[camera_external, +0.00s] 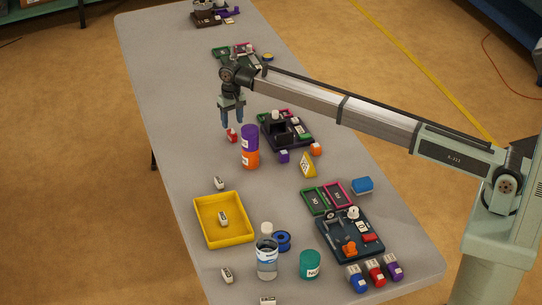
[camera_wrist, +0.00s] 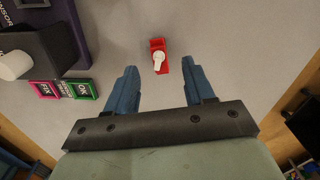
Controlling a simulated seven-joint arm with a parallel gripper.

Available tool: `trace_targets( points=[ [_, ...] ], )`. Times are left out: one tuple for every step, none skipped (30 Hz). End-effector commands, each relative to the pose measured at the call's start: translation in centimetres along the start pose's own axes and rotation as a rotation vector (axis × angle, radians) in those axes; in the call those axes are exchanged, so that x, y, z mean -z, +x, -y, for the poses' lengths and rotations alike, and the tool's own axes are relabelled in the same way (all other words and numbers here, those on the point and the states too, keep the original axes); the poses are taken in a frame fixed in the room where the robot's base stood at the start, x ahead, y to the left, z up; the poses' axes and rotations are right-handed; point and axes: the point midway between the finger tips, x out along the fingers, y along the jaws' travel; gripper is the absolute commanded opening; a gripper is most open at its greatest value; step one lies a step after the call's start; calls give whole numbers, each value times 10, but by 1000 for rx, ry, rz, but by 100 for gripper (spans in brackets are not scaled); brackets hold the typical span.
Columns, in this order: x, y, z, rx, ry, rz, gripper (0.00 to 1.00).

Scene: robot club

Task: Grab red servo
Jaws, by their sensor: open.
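A small red servo (camera_wrist: 157,45) with a white horn lies on the grey table. In the wrist view it sits beyond the fingertips, between their lines and nearer the right finger. In the external view the red servo (camera_external: 232,136) is just below the fingertips, at the table's left side. My gripper (camera_wrist: 161,76) is open and empty, and its two blue fingers point at the servo without visibly enclosing it. The external view also shows my gripper (camera_external: 232,118) above the servo. Another red piece (camera_external: 370,237) lies on the dark board at the front; I cannot tell its kind.
A purple and orange cylinder stack (camera_external: 250,148) stands close to the servo. A dark board (camera_external: 274,134) with a black block stands to its right, and also shows in the wrist view (camera_wrist: 30,62). A yellow tray (camera_external: 206,232) and a bottle (camera_external: 266,255) are farther forward. The table left of the servo is clear.

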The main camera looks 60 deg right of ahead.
Motion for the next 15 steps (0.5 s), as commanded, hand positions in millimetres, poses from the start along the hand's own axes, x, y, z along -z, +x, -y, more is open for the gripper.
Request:
trace_targets(
  points=[
    [0,8,0,-1,0,1,53],
    [0,11,0,-1,0,1,53],
    [0,14,0,0,0,1,53],
    [0,15,0,0,1,1,53],
    [0,16,0,0,1,0,53],
    [0,18,0,0,1,0,53],
    [0,19,0,0,1,0,53],
    [0,20,0,0,1,0,53],
    [0,22,0,0,1,0,53],
    [0,25,0,0,1,0,53],
    [0,28,-1,0,1,0,53],
    [1,32,-1,0,1,1,53],
    [1,36,-1,0,1,1,53],
    [1,40,-1,-1,1,1,53],
    [1,46,-2,-1,1,1,53]
  ],
)
